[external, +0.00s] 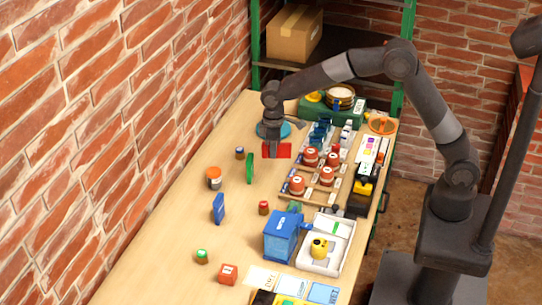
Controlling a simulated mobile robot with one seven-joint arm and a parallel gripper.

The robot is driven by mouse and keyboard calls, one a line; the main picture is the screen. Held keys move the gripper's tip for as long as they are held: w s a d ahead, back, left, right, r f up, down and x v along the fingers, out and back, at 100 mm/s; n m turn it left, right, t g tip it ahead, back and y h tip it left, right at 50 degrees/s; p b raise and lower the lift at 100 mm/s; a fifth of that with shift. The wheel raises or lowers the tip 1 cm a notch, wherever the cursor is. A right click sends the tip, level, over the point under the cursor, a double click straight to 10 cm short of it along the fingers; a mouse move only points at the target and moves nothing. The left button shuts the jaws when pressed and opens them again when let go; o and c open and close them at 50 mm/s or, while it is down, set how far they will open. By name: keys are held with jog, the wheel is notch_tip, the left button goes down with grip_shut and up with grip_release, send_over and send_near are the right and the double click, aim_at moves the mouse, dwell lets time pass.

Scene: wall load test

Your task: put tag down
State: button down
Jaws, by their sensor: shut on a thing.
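My gripper (273,149) hangs down over the far part of the wooden table and is shut on a red tag (285,151). The red tag is a flat plate, and the fingers cover its middle. I cannot tell whether its lower edge touches the table. A green tag (250,168) stands upright on the table, nearer the camera and left of my gripper. A blue tag (218,208) stands upright further toward the camera.
A teal disc (285,130) lies behind my gripper. A rack (312,188) with several red-and-white jars stands at the right. An orange-topped jar (214,177) and a small dark jar (240,153) stand left. Bare tabletop (170,215) lies along the brick wall.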

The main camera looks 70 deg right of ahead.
notch_tip(320, 180, up, 14)
jog(key=r+t, duration=0.1)
jog(key=w+d+f+m+t+h, duration=0.1)
jog(key=w+d+f+m+t, duration=0.2)
jog(key=w+d+t, duration=0.3)
jog(key=w+d+f+m+t, duration=0.2)
jog(key=w+d+f+t, duration=0.15)
jog(key=w+d, duration=0.35)
jog(key=s+d+r+m+t+h, duration=0.1)
jog(key=s+d+r+m+h, duration=0.2)
jog(key=d, duration=0.5)
jog(key=s+d+r+m+h, duration=0.1)
jog(key=s+d+m+h, duration=0.1)
jog(key=d+h, duration=0.45)
jog(key=s+d+r+m+t+h, duration=0.1)
jog(key=s+d+m+h, duration=0.15)
jog(key=d, duration=0.75)
jog(key=w+a+f, duration=0.4)
jog(key=f, duration=0.3)
jog(key=w+a+f, duration=0.4)
jog(key=f, duration=0.4)
jog(key=shift+f, duration=0.3)
jog(key=shift+a+f, duration=0.1)
